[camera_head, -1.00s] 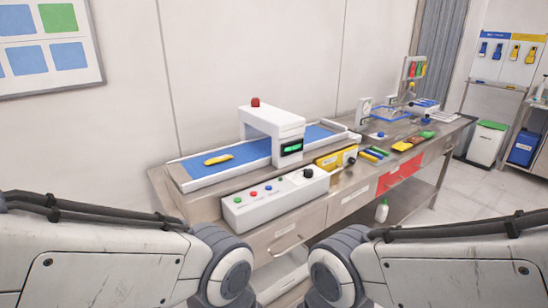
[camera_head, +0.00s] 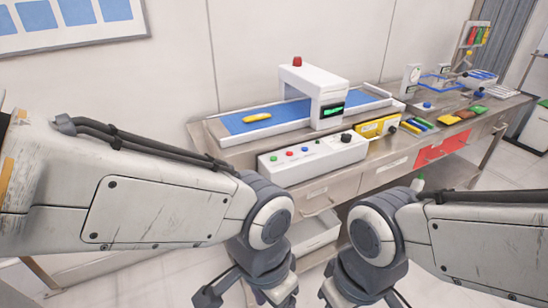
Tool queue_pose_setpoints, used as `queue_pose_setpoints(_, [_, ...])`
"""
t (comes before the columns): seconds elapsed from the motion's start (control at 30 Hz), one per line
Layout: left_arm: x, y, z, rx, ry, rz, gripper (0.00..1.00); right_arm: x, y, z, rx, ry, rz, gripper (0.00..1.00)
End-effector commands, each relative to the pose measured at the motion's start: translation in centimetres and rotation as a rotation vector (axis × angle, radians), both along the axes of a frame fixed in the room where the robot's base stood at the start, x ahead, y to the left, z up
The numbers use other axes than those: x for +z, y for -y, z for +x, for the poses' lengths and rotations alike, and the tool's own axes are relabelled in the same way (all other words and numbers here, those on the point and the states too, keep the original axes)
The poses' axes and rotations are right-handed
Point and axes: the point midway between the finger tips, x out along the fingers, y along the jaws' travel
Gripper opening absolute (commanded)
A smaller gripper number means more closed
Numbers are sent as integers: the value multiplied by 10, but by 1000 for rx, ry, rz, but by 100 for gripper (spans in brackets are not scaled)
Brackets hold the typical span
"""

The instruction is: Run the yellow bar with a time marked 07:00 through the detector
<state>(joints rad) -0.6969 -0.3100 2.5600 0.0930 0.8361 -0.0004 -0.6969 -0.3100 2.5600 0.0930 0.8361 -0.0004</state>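A yellow bar (camera_head: 257,118) lies on the left end of the blue conveyor belt (camera_head: 285,112), left of the detector. No time can be read on it. The detector (camera_head: 312,80) is a white arch over the belt with a red lamp on top and a lit green display. My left gripper (camera_head: 247,297) and my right gripper (camera_head: 362,297) hang low in front of the bench, well away from the bar. Their fingers look spread, with the tips cut off by the bottom edge. I see nothing held.
A white control box (camera_head: 312,158) with coloured buttons and a black knob stands before the belt. To its right are a yellow box (camera_head: 376,127), several coloured bars (camera_head: 416,125) and a red drawer front (camera_head: 442,148).

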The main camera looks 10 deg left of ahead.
Motion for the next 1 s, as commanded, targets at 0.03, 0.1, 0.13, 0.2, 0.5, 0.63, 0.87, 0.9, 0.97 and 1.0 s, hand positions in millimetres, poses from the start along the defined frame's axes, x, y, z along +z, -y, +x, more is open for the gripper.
queue_pose_setpoints(0.03, [0, 0, 0, 0, 0, 0, 69, 0, 0, 0, 0, 0, 0, 0])
queue_pose_setpoints(0.1, [0, 0, 0, 0, 0, 0, 50, 0, 0, 0, 0, 0, 0, 0])
queue_pose_setpoints(0.13, [0, 0, 0, 0, 0, 0, 38, 0, 0, 0, 0, 0, 0, 0])
queue_pose_setpoints(0.2, [0, 0, 0, 0, 0, 0, 11, 0, 0, 0, 0, 0, 0, 0])
queue_pose_setpoints(0.5, [0, 0, 0, 0, 0, 0, 0, 0, 0, 0, 0, 0, 0, 0])
queue_pose_setpoints(0.63, [0, 0, 0, 0, 0, 0, 0, 0, 0, 0, 0, 0, 0, 0])
queue_pose_setpoints(0.87, [0, 0, 0, 0, 0, 0, 0, 0, 0, 0, 0, 0, 0, 0])
queue_pose_setpoints(0.9, [0, 0, 0, 0, 0, 0, 0, 0, 0, 0, 0, 0, 0, 0])
queue_pose_setpoints(0.97, [0, 0, 0, 0, 0, 0, 0, 0, 0, 0, 0, 0, 0, 0])
queue_pose_setpoints(1.0, [0, 0, 0, 0, 0, 0, 0, 0, 0, 0, 0, 0, 0, 0])
